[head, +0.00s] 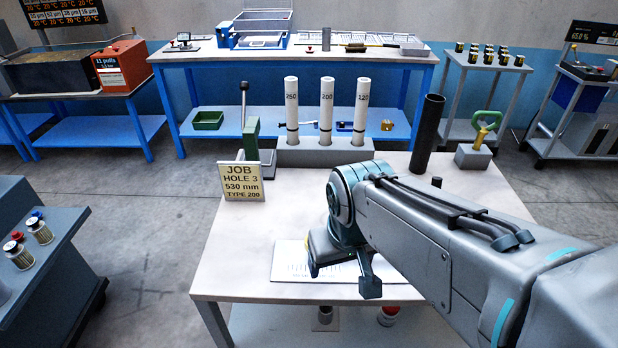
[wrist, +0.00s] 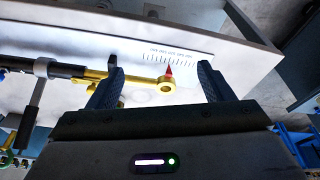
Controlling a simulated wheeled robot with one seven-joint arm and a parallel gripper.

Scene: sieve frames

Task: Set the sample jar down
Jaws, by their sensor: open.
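My gripper (head: 342,272) is over the front of the white table (head: 235,262), above a white plate with a printed scale (head: 290,262). Its two fingers are apart in the wrist view (wrist: 160,72), and no jar shows between them. A brass arm with a ring end (wrist: 166,86) and a red pointer (wrist: 168,71) appears between the fingers; I cannot tell its distance from them. Small capped jars, one with a red cap (head: 16,254) and one with a blue cap (head: 39,231), stand on the left bench. I cannot tell which jar is the sample jar.
A JOB sign (head: 242,182) stands at the table's left edge. Behind are a grey block (head: 300,155) with three white tubes, a black tube (head: 427,135) and a green-yellow handle (head: 485,127). Small dark jars (head: 488,55) fill a back stand. The table's left front is clear.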

